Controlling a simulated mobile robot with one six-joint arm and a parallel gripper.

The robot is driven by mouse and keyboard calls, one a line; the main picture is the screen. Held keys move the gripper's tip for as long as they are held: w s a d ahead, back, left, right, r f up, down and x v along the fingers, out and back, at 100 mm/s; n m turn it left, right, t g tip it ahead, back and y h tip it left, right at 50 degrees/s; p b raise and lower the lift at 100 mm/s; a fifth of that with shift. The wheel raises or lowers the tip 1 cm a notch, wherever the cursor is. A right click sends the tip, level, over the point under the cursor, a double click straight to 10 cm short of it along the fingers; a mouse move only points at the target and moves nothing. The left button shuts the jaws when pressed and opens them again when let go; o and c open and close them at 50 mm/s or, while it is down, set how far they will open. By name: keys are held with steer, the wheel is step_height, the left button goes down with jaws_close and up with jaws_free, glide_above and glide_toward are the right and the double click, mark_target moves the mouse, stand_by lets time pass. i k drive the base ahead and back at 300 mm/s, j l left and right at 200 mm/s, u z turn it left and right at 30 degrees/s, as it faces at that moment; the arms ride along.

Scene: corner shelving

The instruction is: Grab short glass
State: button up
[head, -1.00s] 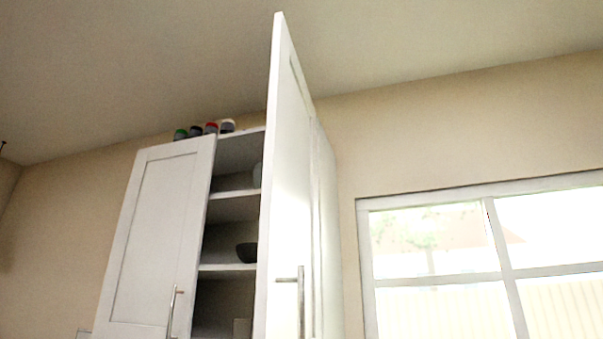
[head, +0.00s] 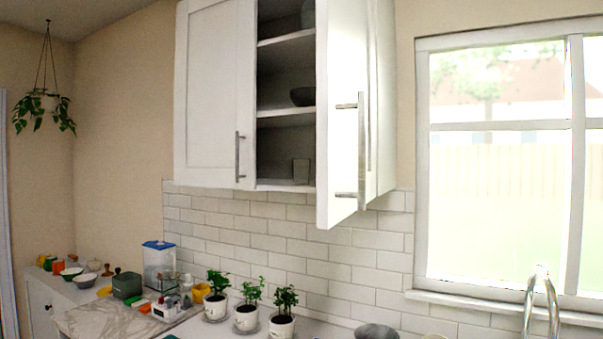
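A small grey, cup-like object (head: 301,171) stands on the bottom shelf of the wall cabinet in the head view, close to the open door. It may be the short glass, but it is too small and dim to be sure. The cabinet's right door (head: 342,100) stands wide open, and its left door (head: 213,95) is shut. My gripper is not in view.
A dark bowl (head: 303,96) sits on the shelf above. Below, several potted plants (head: 247,305) line the counter, with a blue-lidded container (head: 159,264) to their left. A faucet (head: 541,300) stands at right before the window.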

mark_target(300, 167)
steer(key=i+j+z, duration=0.15)
steer(key=i+j, duration=0.8)
steer(key=j, duration=0.15)
